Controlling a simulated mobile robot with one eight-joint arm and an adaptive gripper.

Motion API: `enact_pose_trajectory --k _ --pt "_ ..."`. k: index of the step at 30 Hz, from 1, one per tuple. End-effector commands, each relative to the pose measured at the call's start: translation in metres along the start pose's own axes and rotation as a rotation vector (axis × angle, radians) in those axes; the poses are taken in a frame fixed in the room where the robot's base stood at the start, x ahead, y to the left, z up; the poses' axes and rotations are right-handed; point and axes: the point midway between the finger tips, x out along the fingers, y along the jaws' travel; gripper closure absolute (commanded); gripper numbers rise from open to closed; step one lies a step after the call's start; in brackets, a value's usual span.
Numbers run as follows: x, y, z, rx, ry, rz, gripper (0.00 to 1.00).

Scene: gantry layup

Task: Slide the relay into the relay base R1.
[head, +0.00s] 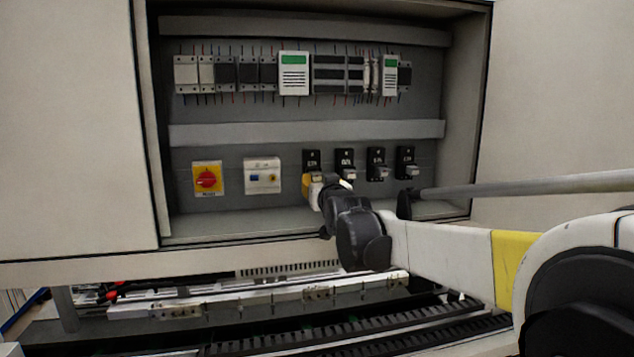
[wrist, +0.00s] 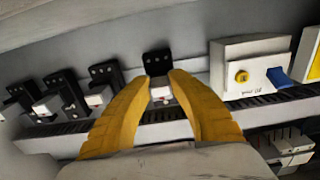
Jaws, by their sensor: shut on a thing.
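My gripper (head: 313,188) is at the leftmost of several black relay bases in the cabinet in the head view. In the wrist view its yellow fingers (wrist: 161,84) are shut on the relay (wrist: 160,93), a small block with a pale face. The relay is in line with a black relay base (wrist: 157,62); this base also shows in the head view (head: 311,158). The relay is at or very close to the base; I cannot tell whether it is touching or seated. The base's label is too small to read as R1.
Other black bases (head: 345,160) with pale blocks stand in the same row. A white unit with a yellow knob (head: 262,176) is beside the gripper, then a red-and-yellow switch (head: 207,179). A grey wire duct (head: 300,131) runs above. The cabinet's lower sill lies below.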

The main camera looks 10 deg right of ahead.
Motion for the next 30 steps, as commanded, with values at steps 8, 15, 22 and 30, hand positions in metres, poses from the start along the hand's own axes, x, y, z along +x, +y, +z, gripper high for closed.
enact_pose_trajectory --k 8,15,22,30 --pt "0.007 0.000 0.000 0.000 0.000 0.000 1.00" --pt "0.008 0.000 0.000 0.000 0.001 0.000 0.53" --pt "0.007 0.000 0.000 0.000 0.000 0.000 0.53" --pt "-0.030 0.000 0.000 0.000 0.000 0.000 0.53"
